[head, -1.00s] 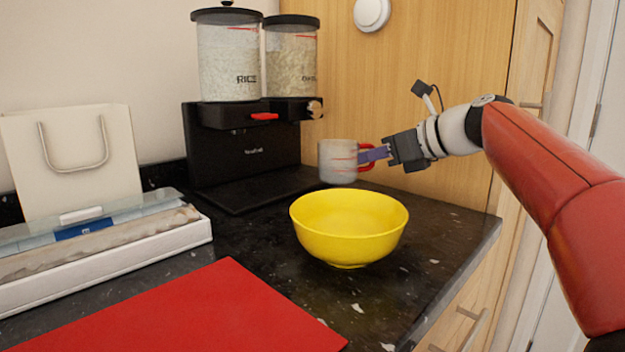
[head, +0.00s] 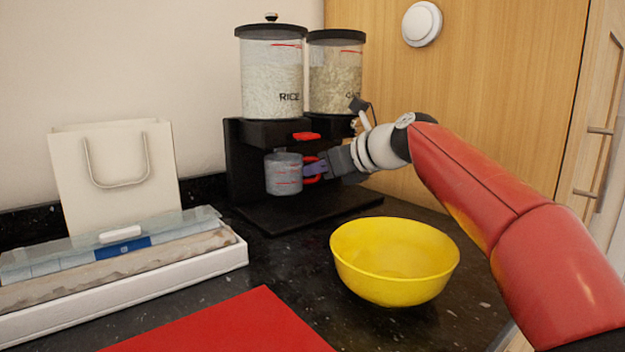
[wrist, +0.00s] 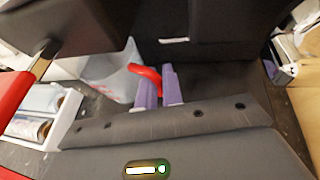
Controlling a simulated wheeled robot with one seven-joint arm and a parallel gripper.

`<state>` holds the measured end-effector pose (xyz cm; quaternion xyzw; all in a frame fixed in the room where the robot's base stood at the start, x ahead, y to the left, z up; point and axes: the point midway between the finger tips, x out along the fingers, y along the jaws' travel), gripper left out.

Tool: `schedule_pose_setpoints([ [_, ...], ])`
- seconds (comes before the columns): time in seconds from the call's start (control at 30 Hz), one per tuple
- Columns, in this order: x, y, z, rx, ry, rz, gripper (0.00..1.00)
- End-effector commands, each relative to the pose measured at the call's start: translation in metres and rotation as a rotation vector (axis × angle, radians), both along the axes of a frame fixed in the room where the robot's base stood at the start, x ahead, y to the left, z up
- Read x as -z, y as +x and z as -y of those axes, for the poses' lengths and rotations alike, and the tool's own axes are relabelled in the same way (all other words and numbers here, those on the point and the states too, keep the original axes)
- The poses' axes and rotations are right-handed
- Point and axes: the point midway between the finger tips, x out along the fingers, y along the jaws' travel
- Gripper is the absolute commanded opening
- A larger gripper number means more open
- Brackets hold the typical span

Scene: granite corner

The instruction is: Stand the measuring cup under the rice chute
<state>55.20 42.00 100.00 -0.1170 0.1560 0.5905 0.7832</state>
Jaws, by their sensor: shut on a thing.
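The clear measuring cup (head: 284,175) with red markings and a red handle is held upright in front of the black dispenser (head: 262,133), below its left side, and looks raised above the base tray (head: 300,212). My gripper (head: 312,170) is shut on the cup's red handle from the right. The wrist view shows the purple fingers (wrist: 159,88) on either side of the red handle (wrist: 147,73), with part of the cup (wrist: 112,76) at left. The rice container (head: 270,85) is the left one, with a red lever (head: 305,136) below it. The chute opening itself is hidden.
A yellow bowl (head: 395,262) stands on the dark counter right of and in front of the dispenser, below my arm. A white box of rolls (head: 130,275), a paper bag (head: 115,180) and a red mat (head: 235,328) are at left.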

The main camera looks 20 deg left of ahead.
Motion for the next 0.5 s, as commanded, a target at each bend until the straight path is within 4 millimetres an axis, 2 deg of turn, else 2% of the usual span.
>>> schedule_pose_setpoints([
  [0.03,-0.001,-0.001,-0.007,-0.003,0.0,0.001,0.0],
  [0.17,0.002,0.0,-0.013,0.001,0.0,-0.001,0.0],
  [0.4,0.033,0.0,-0.012,0.002,-0.001,0.0,0.0],
  [0.5,0.036,0.0,-0.012,0.002,0.0,0.001,0.0],
])
